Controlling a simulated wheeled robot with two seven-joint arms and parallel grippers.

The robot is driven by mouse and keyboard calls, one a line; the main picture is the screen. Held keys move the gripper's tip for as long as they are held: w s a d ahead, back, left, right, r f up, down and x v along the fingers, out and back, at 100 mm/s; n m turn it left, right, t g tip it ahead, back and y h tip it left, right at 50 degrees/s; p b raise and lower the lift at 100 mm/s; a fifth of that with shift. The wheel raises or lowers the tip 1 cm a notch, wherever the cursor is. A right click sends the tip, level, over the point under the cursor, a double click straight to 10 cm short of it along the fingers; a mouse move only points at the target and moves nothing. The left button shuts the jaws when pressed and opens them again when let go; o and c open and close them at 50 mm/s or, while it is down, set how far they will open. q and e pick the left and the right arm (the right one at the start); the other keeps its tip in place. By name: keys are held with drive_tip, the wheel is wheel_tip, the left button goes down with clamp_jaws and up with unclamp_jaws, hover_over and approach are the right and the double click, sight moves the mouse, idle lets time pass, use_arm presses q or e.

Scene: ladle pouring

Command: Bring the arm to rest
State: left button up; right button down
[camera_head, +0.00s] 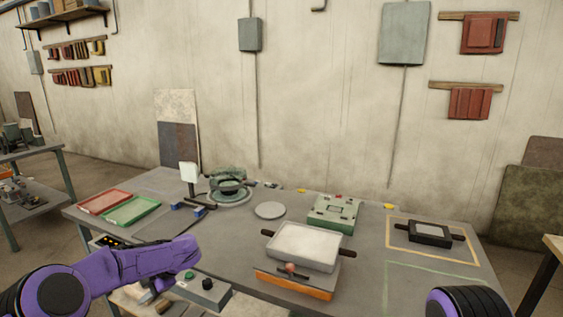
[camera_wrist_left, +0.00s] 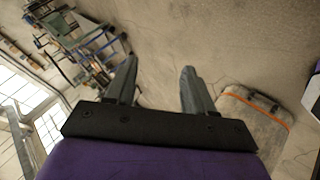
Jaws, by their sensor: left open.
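My purple left arm comes in from the left in the head view and ends near the table's front edge; its fingers do not show clearly there. In the left wrist view my left gripper (camera_wrist_left: 160,78) is open, its two grey fingers apart with nothing between them. My right arm shows only as a black and purple part at the bottom right of the head view; its gripper is out of view. A pale tray with dark side handles (camera_head: 303,244) stands on an orange-sided base (camera_head: 296,287). A small dark mould with handles (camera_head: 431,234) lies inside a yellow outline.
The grey table (camera_head: 385,255) also bears red (camera_head: 105,201) and green (camera_head: 132,211) trays, a green round device (camera_head: 228,185), a round plate (camera_head: 269,210), and a green block (camera_head: 334,212). A control box (camera_head: 203,292) sits at the front edge, close to my left arm. A green outline at front right is empty.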

use_arm(q)
drive_tip(key=s+d+f+m+t+h, duration=0.1)
drive_tip(key=s+d+f+m+t, duration=0.3)
drive_tip(key=s+f+m, duration=0.45)
drive_tip(key=s+d+f+m+t+h, duration=0.2)
drive_tip(key=s+d+f+m+t, duration=0.25)
drive_tip(key=s+f+m, duration=0.4)
drive_tip(key=s+f+m+g+h, duration=0.1)
drive_tip(key=s+f+m+g, duration=0.1)
drive_tip(key=s, duration=1)
drive_tip(key=s+f+m+g+h, duration=0.1)
drive_tip(key=s+m+g+h, duration=0.1)
drive_tip(key=s, duration=1)
drive_tip(key=shift+s+f+m+g, duration=0.15)
drive_tip(key=shift+f+m+g, duration=0.3)
drive_tip(key=shift+m, duration=0.35)
drive_tip(key=shift+d, duration=0.1)
